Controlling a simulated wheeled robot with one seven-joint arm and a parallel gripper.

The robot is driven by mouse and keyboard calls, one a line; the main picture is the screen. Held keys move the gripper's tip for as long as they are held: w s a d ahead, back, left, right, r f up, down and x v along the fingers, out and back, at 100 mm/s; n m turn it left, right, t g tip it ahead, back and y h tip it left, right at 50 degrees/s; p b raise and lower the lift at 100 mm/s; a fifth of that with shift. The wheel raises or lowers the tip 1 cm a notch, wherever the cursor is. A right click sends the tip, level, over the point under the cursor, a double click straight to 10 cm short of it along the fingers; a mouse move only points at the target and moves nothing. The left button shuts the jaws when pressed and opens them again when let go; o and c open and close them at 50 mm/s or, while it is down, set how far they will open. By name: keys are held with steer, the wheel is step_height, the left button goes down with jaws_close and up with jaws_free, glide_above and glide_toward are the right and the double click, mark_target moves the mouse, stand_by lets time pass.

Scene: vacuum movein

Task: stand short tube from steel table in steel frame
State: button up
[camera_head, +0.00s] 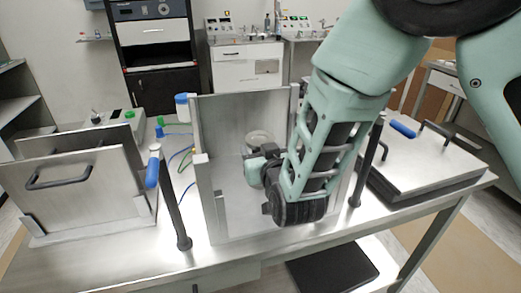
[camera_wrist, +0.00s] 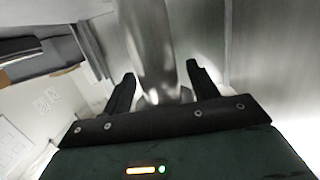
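The steel frame (camera_head: 203,190) is an open-fronted box of upright metal walls on the steel table (camera_head: 120,262). My gripper (camera_head: 255,168) reaches into it from the right. A pale round piece, apparently the end of the short tube (camera_head: 259,137), shows just behind my gripper inside the frame; its lower part is hidden. In the wrist view the shiny grey tube (camera_wrist: 152,45) lies between the two dark fingers of my gripper (camera_wrist: 162,80). Narrow gaps show between the tube and the fingertips, so the fingers look open around it. Whether the tube's base touches the frame is hidden.
Steel panels with a black handle (camera_head: 62,178) stand at the left. A flat steel lid (camera_head: 425,165) lies at the right. Two dark posts, one at the left front (camera_head: 175,210), flank the frame.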

steer(key=shift+r, duration=0.15)
steer(key=s+g, duration=0.2)
steer(key=s, duration=0.3)
steer(key=s+d+g+b, duration=0.1)
steer(key=s+g, duration=0.1)
steer(key=s, duration=0.3)
steer(key=s+d+n+g+y, duration=0.1)
steer(key=s, duration=0.3)
steer(key=shift+s+f+g+b, duration=0.4)
steer(key=s+d+n+g+h, duration=0.3)
steer(key=s+d+g, duration=0.6)
steer(key=s, duration=0.7)
steer(key=d+h, duration=0.1)
steer(key=d, duration=0.1)
steer(key=shift+d+r+g+h, duration=0.4)
